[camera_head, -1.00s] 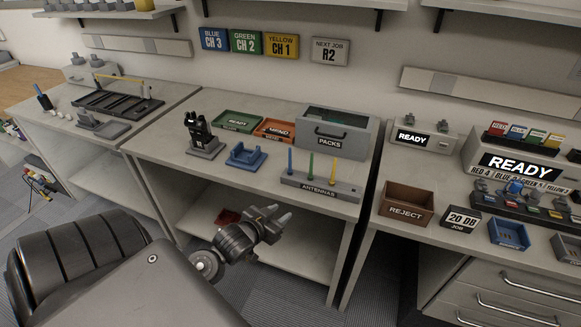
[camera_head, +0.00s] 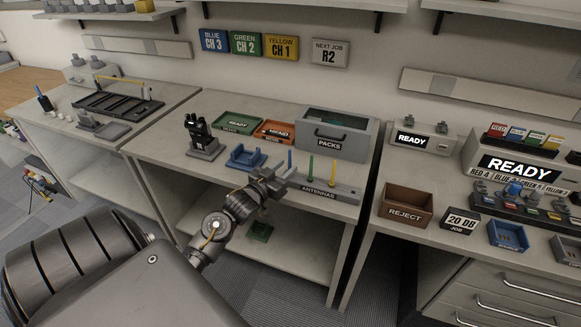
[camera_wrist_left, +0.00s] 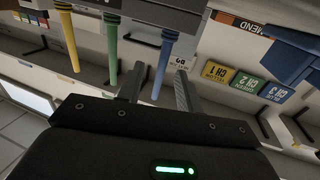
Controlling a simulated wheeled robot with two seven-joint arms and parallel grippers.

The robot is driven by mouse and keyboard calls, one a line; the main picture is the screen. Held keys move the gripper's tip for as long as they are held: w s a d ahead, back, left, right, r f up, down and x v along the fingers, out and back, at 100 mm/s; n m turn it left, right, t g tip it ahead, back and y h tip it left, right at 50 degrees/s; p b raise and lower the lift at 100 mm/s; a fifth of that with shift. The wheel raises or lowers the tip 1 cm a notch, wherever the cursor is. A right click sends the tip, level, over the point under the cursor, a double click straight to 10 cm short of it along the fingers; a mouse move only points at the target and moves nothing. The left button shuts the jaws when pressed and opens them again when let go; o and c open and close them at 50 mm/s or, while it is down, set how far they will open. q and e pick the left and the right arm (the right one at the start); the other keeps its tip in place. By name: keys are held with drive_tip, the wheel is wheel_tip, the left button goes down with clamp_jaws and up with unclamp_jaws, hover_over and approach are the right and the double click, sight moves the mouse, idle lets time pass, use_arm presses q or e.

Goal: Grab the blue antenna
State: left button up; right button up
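The blue antenna (camera_head: 290,161) stands upright at the left end of the grey ANTENNAS rack (camera_head: 345,193). A green antenna (camera_head: 310,168) and a yellow antenna (camera_head: 333,171) stand to its right. My left gripper (camera_head: 287,180) is at the rack's left end, by the blue antenna. In the left wrist view, my gripper's two fingers (camera_wrist_left: 157,90) are apart. The blue antenna (camera_wrist_left: 164,66) appears between them, with a visible gap to each finger. The green antenna (camera_wrist_left: 113,50) is just outside the left finger. My right gripper is not in view.
A blue cradle (camera_head: 246,157) and a dark holder (camera_head: 203,143) stand left of the rack. The grey PACKS box (camera_head: 336,133) and green tray (camera_head: 237,124) are behind. A brown REJECT bin (camera_head: 406,204) stands on the right bench, across a gap.

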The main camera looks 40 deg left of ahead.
sight(289, 164)
use_arm(q)
drive_tip(key=shift+w+a+r, duration=0.1)
drive_tip(key=shift+w+r, duration=0.05)
drive_tip(key=shift+w, duration=0.15)
drive_tip(key=w, duration=0.2)
drive_tip(key=w+p, duration=0.1)
drive_tip(key=w, duration=0.1)
drive_tip(key=shift+w+a, duration=0.2)
drive_tip(key=shift+w, duration=0.1)
clamp_jaws()
